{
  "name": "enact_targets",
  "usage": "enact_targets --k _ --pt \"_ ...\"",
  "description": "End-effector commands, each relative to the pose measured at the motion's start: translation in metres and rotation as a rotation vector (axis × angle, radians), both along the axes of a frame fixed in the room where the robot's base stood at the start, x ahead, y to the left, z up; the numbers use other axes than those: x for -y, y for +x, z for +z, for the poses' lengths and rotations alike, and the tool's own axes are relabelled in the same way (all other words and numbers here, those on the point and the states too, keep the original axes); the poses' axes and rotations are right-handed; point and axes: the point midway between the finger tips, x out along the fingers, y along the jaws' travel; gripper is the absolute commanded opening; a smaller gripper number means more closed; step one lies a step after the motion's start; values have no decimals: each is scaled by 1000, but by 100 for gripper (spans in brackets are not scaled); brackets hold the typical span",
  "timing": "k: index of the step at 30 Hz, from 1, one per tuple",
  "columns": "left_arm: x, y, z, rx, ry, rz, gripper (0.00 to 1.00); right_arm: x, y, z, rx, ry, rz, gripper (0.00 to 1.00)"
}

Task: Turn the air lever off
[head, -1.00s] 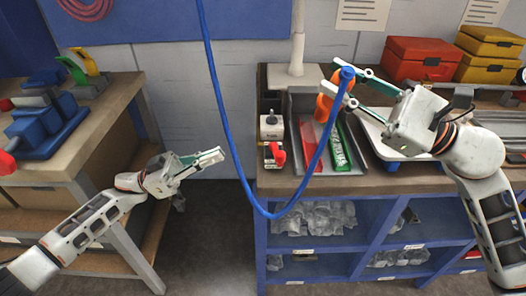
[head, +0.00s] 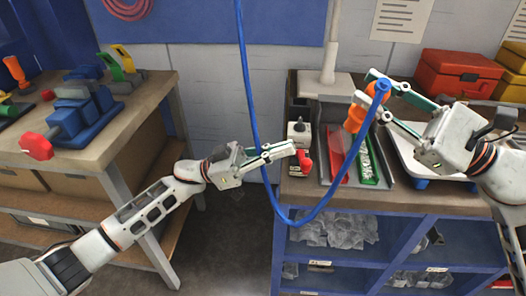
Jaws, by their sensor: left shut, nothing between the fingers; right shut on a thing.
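The air lever (head: 306,163) is a red handle on the front of a small grey-white box (head: 299,130) at the left edge of the right bench. My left gripper (head: 296,148) is shut and empty, its fingertips at the lever's upper left. I cannot tell whether they touch it. The fingers hide part of the tool.
A tray with red and green strips (head: 368,165) lies right of the lever. A red toolbox (head: 455,75) stands behind. The left bench (head: 135,125) holds blue fixtures. A gap separates the benches.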

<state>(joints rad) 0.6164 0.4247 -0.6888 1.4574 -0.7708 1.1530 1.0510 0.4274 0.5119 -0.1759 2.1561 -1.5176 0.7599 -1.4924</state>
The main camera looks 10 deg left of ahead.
Motion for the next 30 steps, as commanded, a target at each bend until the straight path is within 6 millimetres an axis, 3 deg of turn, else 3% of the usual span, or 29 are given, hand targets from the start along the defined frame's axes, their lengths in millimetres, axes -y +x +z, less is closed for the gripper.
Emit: enact_targets --k 3,9,30 --pt "10 1 -15 -6 1 1 0 0 0 0 0 0 0 0" --pt "17 1 -25 -4 3 1 0 0 0 0 0 0 0 0" --pt "22 -1 -27 -1 2 55 0 0 0 0 0 0 0 0"
